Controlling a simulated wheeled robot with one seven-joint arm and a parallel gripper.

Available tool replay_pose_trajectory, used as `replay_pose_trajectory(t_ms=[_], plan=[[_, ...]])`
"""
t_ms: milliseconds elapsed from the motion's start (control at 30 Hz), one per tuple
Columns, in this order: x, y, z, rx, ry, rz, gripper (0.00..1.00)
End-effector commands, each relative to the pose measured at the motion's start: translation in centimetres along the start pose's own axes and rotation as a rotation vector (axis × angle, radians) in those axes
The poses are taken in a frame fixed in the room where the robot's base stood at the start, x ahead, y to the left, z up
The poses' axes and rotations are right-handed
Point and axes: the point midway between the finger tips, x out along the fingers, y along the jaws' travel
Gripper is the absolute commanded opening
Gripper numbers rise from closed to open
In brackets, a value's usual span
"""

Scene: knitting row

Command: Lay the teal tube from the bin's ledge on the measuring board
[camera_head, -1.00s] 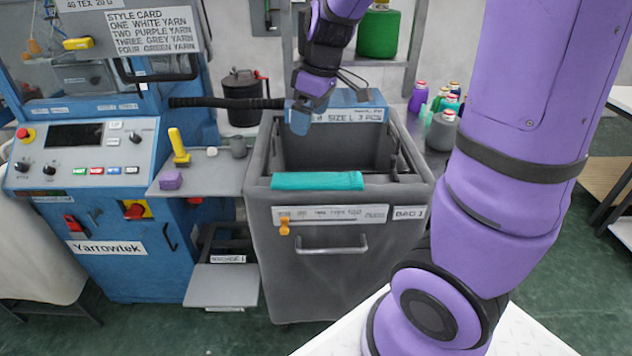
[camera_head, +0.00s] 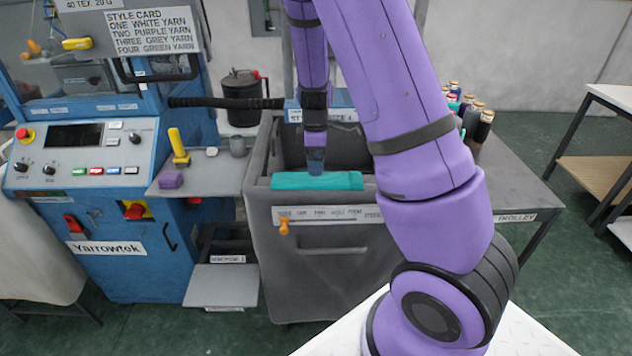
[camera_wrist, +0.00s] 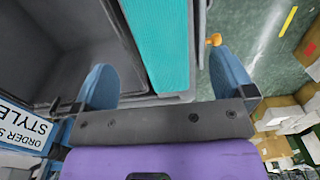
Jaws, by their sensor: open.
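The teal tube (camera_head: 318,181) lies along the front ledge of the grey bin (camera_head: 318,262). My gripper (camera_head: 316,168) points down just above and behind the tube's middle in the head view. In the wrist view my gripper (camera_wrist: 164,78) is open, with one blue finger on each side of the teal tube (camera_wrist: 158,38). Gaps show between the tube and both fingers. My arm hides the bin's right part. I cannot make out the measuring board in either view.
A blue knitting machine (camera_head: 125,260) stands left, with a small grey shelf (camera_head: 215,178) holding a yellow-handled tool (camera_head: 179,148) and a purple block (camera_head: 170,180). A black bar (camera_head: 225,103) juts towards the bin. A grey trolley (camera_head: 515,195) with several yarn cones stands right.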

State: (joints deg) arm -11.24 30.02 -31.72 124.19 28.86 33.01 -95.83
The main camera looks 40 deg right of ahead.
Motion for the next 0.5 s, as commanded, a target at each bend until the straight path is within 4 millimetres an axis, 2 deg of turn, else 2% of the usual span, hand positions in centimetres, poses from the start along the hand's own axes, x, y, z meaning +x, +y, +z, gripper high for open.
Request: replay_pose_trajectory(t_ms=[267, 500], plan=[[2.0, -0.1, 0.1, 0.002, -0.001, -0.002, 1.00], [5.0, -0.1, 0.2, 0.003, -0.002, -0.003, 1.00]])
